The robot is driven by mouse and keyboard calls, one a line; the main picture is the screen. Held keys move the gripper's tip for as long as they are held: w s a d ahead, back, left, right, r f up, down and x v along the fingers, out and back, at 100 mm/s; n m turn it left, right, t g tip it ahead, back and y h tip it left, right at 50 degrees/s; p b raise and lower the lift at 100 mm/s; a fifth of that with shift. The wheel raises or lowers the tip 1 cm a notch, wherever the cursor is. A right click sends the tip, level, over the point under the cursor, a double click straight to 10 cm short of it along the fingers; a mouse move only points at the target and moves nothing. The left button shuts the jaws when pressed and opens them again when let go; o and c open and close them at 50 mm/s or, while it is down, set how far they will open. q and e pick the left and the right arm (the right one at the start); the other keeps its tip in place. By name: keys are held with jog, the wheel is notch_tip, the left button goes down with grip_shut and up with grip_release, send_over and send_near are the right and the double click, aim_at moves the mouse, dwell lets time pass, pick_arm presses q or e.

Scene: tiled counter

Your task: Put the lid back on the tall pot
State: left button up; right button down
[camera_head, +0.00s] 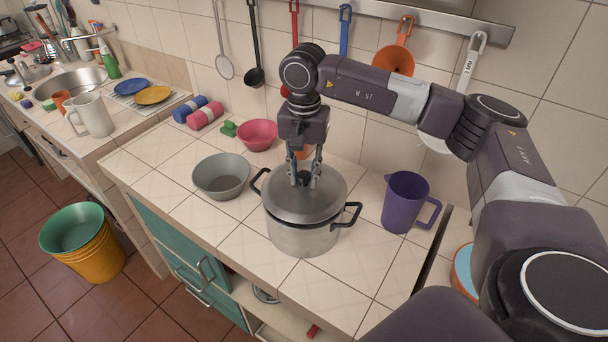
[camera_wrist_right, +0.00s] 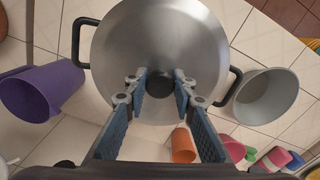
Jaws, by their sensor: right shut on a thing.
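The tall pot (camera_head: 303,238) is a silver metal pot with two black side handles, standing on the tiled counter. Its round grey lid (camera_head: 318,206) lies over the pot's mouth in the head view; I cannot tell whether it is fully seated. The lid also fills the top middle of the right wrist view (camera_wrist_right: 150,45). My right gripper (camera_head: 305,181) comes down from above and is shut on the lid's black knob (camera_wrist_right: 187,90). The inside of the pot is hidden by the lid. My left gripper is not in view.
A purple pitcher (camera_head: 407,203) stands right of the pot. A grey bowl (camera_head: 221,178) stands left of it, with a pink bowl (camera_head: 258,134) behind. An orange cup (camera_wrist_right: 183,146) is close behind the pot. Utensils hang from a wall rail (camera_head: 420,17). The counter's front left is clear.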

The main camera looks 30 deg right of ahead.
dwell(0.3)
jog(key=c, duration=1)
grip_release()
jog(key=shift+c, duration=0.2)
jog(key=shift+r+p, duration=2.05)
jog(key=shift+r, duration=1.5)
jog(key=shift+c, duration=0.6)
grip_shut()
